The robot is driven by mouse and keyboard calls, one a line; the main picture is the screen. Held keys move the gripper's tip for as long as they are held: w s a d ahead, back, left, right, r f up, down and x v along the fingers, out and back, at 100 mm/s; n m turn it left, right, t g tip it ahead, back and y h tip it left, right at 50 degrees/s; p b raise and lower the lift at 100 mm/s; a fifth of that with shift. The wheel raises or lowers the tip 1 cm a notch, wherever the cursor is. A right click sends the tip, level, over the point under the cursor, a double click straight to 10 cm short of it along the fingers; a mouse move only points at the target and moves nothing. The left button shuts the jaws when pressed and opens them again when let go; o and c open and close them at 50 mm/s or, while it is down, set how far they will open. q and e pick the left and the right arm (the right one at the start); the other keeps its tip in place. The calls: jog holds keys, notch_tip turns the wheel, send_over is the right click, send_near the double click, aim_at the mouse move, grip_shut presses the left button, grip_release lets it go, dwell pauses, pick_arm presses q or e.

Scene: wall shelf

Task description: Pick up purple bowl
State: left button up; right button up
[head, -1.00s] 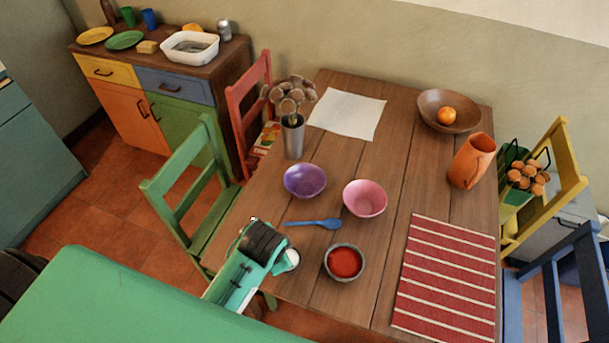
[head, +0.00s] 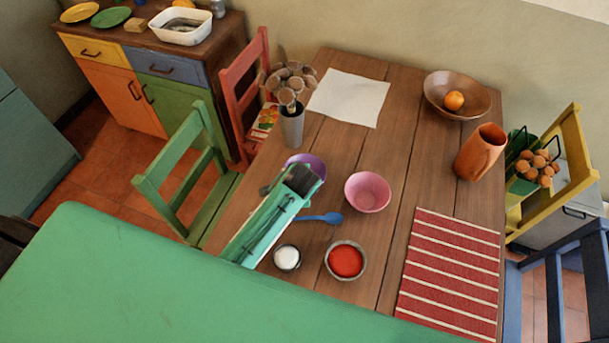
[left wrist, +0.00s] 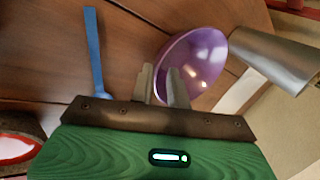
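My left gripper (head: 300,180) is over the near side of the bowl. Its two fingers (left wrist: 160,72) have a narrow gap between them. One finger overlaps the bowl and the other lies just outside its rim in the picture. I cannot tell if they touch it. My right gripper is not in view.
A grey metal vase (head: 292,126) with mushroom-like stems stands close behind the bowl. A pink bowl (head: 368,192) is to its right. A blue spoon (head: 322,218), a bowl of red sauce (head: 345,261) and a small white-filled cup (head: 287,257) lie nearer.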

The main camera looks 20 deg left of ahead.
pick_arm(q)
jog(key=shift+w+a+f, duration=0.1)
jog(key=shift+w+f, duration=0.05)
jog(key=shift+f, duration=0.2)
jog(key=shift+w+f, duration=0.1)
jog(key=shift+f, duration=0.1)
jog(key=shift+w+f, duration=0.2)
jog(key=shift+f, duration=0.05)
jog(key=p+x, duration=0.1)
jog(key=x, duration=0.2)
jog(key=shift+w+f, duration=0.25)
jog(key=shift+f, duration=0.05)
jog(key=shift+w+f, duration=0.1)
jog(key=shift+f, duration=0.15)
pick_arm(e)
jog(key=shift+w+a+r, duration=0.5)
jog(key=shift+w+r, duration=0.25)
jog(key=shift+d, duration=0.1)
pick_arm(q)
grip_shut()
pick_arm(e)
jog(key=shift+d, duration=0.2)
